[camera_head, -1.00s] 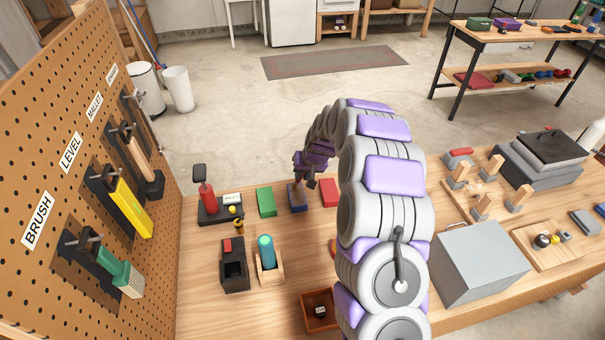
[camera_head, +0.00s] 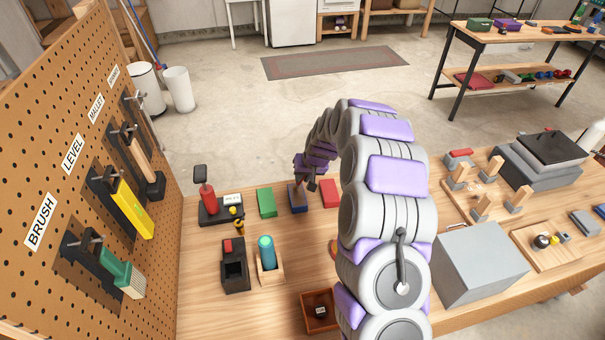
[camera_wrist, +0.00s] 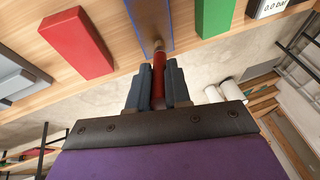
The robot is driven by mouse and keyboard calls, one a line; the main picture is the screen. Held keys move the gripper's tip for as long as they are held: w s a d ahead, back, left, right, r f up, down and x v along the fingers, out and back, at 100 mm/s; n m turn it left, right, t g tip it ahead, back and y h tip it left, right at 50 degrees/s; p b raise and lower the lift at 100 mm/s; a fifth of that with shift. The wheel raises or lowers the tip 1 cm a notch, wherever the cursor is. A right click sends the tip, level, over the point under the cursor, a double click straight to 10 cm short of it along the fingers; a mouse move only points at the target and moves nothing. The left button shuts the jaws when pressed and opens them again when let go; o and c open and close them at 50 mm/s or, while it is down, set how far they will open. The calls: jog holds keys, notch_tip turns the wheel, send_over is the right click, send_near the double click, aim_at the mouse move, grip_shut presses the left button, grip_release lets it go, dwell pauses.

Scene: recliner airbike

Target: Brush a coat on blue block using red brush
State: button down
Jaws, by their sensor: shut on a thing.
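My gripper (camera_wrist: 158,92) is shut on the red brush. The red handle (camera_wrist: 158,78) shows between the two dark fingers, pointing at the block. The blue block (camera_head: 298,203) lies on the bench between the green and red blocks. In the wrist view the blue block (camera_wrist: 148,22) has blue edges and a brownish top face. The brush tip (camera_wrist: 158,46) overlaps the block's near end there; whether it touches is unclear. In the head view my gripper (camera_head: 309,186) is just above the block, and the brush is too small to make out.
A green block (camera_head: 266,203) and a red block (camera_head: 329,193) flank it closely. A dark holder (camera_head: 234,266), a teal cylinder in a wooden stand (camera_head: 267,252) and a grey box (camera_head: 469,262) stand nearer. A pegboard (camera_head: 75,150) rises at left.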

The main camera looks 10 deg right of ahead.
jog(key=c, duration=1.6)
grip_release()
jog(key=shift+c, duration=0.2)
grip_shut()
jog(key=shift+r+p, duration=0.75)
jog(key=shift+r, duration=0.8)
